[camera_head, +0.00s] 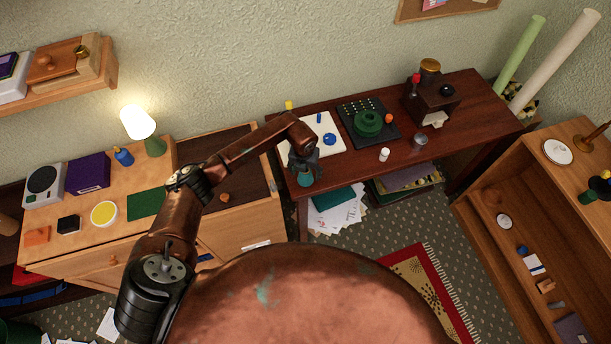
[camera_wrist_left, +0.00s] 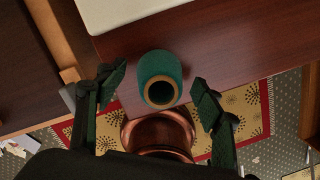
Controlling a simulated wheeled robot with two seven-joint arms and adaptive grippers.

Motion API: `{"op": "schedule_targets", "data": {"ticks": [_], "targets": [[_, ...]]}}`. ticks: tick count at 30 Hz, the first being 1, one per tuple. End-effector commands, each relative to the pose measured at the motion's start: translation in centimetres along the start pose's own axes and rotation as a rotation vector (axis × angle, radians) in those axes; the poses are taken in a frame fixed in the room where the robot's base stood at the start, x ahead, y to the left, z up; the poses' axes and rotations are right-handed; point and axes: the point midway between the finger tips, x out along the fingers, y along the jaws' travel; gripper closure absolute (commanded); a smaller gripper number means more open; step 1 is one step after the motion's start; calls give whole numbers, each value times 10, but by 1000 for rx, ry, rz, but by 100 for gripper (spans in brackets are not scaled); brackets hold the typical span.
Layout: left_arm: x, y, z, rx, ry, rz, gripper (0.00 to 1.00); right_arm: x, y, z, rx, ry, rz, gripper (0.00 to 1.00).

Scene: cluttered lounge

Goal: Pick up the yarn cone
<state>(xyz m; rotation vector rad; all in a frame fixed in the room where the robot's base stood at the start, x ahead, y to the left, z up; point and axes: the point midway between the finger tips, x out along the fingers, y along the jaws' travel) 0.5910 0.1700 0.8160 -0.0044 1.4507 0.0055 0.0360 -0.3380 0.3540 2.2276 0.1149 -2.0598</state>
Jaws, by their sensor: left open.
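The yarn cone (camera_wrist_left: 158,66) is teal with a dark hole in its end. In the left wrist view it stands near the edge of the dark red-brown table (camera_wrist_left: 225,45), between the fingers of my left gripper (camera_wrist_left: 157,84). The fingers are spread, with a visible gap on each side of the cone. In the head view the cone (camera_head: 305,179) shows just below my left gripper (camera_head: 303,164) at the table's front left, partly hidden by it. My right gripper is not in view.
A pale board (camera_head: 325,124) lies behind the cone, with a blue item (camera_head: 329,139) on it. A dark tray (camera_head: 352,112) with a green round piece (camera_head: 368,122) and a small white cup (camera_head: 384,154) are to the right. A wooden cabinet (camera_head: 250,224) adjoins at left.

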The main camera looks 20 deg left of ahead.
Motion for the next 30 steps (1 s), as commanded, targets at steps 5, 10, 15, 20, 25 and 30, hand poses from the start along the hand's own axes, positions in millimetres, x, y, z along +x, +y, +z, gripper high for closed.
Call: {"op": "schedule_targets", "data": {"ticks": [5, 10, 15, 20, 25, 30], "targets": [[3, 0, 0, 1, -1, 0, 38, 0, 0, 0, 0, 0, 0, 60], [3, 0, 0, 1, -1, 0, 44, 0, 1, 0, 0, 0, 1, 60], [3, 0, 0, 1, -1, 0, 55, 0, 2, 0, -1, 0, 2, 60], [2, 0, 0, 1, -1, 0, 66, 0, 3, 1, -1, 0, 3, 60], [2, 0, 0, 1, -1, 0, 78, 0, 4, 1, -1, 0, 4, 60], [2, 0, 0, 1, -1, -1, 86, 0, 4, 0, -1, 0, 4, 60]]}}
